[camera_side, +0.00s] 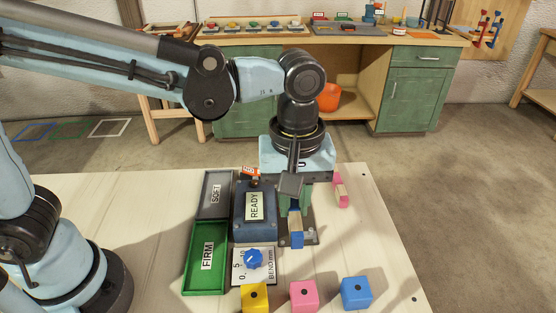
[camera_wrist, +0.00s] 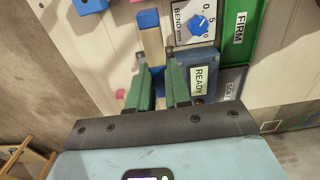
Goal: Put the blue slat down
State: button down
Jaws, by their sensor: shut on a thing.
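The blue slat is a pale wooden lath with a blue end (camera_side: 296,240). Its wood and blue end also show in the wrist view (camera_wrist: 151,40). My gripper (camera_side: 295,208) points down, with its green fingers on either side of the slat. In the wrist view my gripper (camera_wrist: 156,54) is shut on the slat, and the blue end sticks out beyond the fingertips. A grey plate (camera_side: 312,238) lies under and beside the slat. Whether the slat touches it I cannot tell.
Left of the slat stand a blue READY box (camera_side: 240,225), a green FIRM tray (camera_side: 190,285) and a grey SOFT tray (camera_side: 203,205). A bend dial (camera_side: 254,259) and yellow, pink and blue cubes (camera_side: 356,293) are nearer. A pink-ended slat (camera_side: 341,190) is right. The table's right side is clear.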

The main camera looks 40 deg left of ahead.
jog(key=s+a, duration=0.4)
jog(key=a, duration=0.8)
send_over(216, 196)
notch_tip(216, 196, down, 8)
jog(key=shift+s+r, duration=0.1)
jog(key=shift+f, duration=2.05)
jog(key=c, duration=1.5)
grip_release()
jog(key=shift+f, duration=0.15)
jog(key=o, duration=0.4)
jog(key=shift+o, duration=0.2)
